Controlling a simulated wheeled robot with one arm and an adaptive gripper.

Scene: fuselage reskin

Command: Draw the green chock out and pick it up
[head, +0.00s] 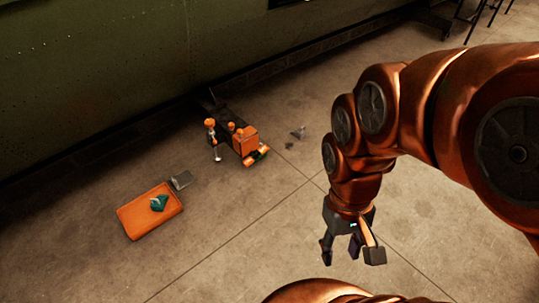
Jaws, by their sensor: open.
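A dark green, angular block (159,203) lies on top of an orange pad (140,219) on the floor at left. A small green piece (263,149) also shows at the right end of an orange wheeled unit (244,141), beside its orange roller-like part. It is partly hidden, and I cannot tell which of the two green things is the chock. My gripper (351,257) hangs at lower right, fingers spread and empty, well apart from both.
A grey block (181,180) touches or sits near the pad's upper right corner. A small grey item (298,132) lies right of the orange unit. The green fuselage wall (100,65) runs along the back. The floor (240,230) in front is clear.

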